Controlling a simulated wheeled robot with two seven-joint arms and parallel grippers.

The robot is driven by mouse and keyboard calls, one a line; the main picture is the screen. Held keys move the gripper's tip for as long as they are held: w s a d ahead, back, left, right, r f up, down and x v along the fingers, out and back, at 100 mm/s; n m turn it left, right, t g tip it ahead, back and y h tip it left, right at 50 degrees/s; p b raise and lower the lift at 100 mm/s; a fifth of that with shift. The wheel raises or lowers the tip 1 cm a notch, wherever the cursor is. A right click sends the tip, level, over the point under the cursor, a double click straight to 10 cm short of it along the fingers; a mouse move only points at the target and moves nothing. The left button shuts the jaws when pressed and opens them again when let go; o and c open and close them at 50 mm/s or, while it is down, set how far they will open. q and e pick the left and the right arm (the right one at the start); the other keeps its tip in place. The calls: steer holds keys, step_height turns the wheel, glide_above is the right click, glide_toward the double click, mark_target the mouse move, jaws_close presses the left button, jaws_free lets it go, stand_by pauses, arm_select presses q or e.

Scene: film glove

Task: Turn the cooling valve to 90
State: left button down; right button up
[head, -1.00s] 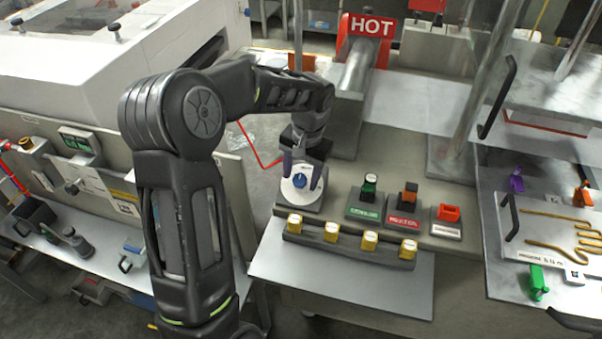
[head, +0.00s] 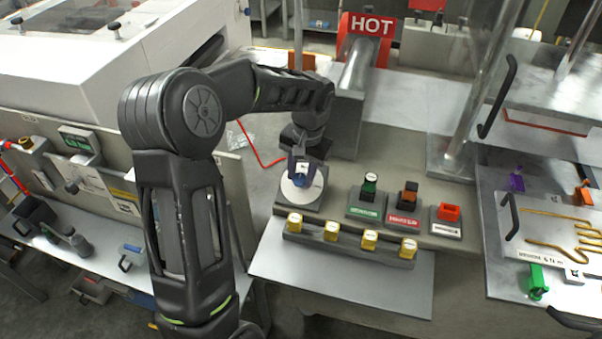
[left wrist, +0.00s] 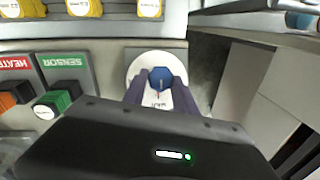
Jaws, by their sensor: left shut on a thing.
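The cooling valve is a round white dial (head: 312,192) with a blue knob (head: 299,181) at its centre, on a grey base on the bench. My left gripper (head: 300,176) reaches down over it from behind and is shut on the blue knob. My right gripper is not in view.
Right of the dial stand a green sensor switch (head: 369,186), a heater switch (head: 408,195) and a red switch (head: 448,213). A rail with several yellow blocks (head: 331,232) runs in front. A pipe with a red HOT sign (head: 371,26) rises behind.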

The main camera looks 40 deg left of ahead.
arm_select(q)
steer(key=shift+d+m+b, duration=0.1)
steer(key=shift+m+b, duration=0.2)
steer(key=shift+m, duration=0.1)
steer(key=m+y+b, duration=0.2)
steer(key=m, duration=0.1)
steer(key=shift+d+f, duration=0.15)
steer(key=shift+d, duration=0.05)
steer(key=m+y+b, duration=0.1)
steer(key=m, duration=0.1)
steer(key=m+y+b, duration=0.1)
steer(key=m, duration=0.1)
steer(key=shift+s+d+f+t+b, duration=0.1)
steer(key=shift+d+f+t+b, duration=0.05)
steer(key=shift+t+b, duration=0.25)
steer(key=m+t+y+b, duration=0.1)
steer(key=m, duration=0.1)
steer(key=m+t+y+b, duration=0.1)
steer(key=m+b, duration=0.1)
steer(key=m, duration=0.1)
steer(key=shift+s+d+f, duration=0.1)
steer(key=shift+s+d, duration=0.05)
steer(key=shift+s+m+t+y+b, duration=0.1)
steer(key=shift+m+t+y+b, duration=0.1)
steer(key=shift+m+t+b, duration=0.6)
steer(key=shift+s+m+t+y+b, duration=0.15)
steer(key=shift+m+b, duration=0.35)
steer(key=shift+m, duration=0.7)
steer(key=c, duration=1)
jaws_free()
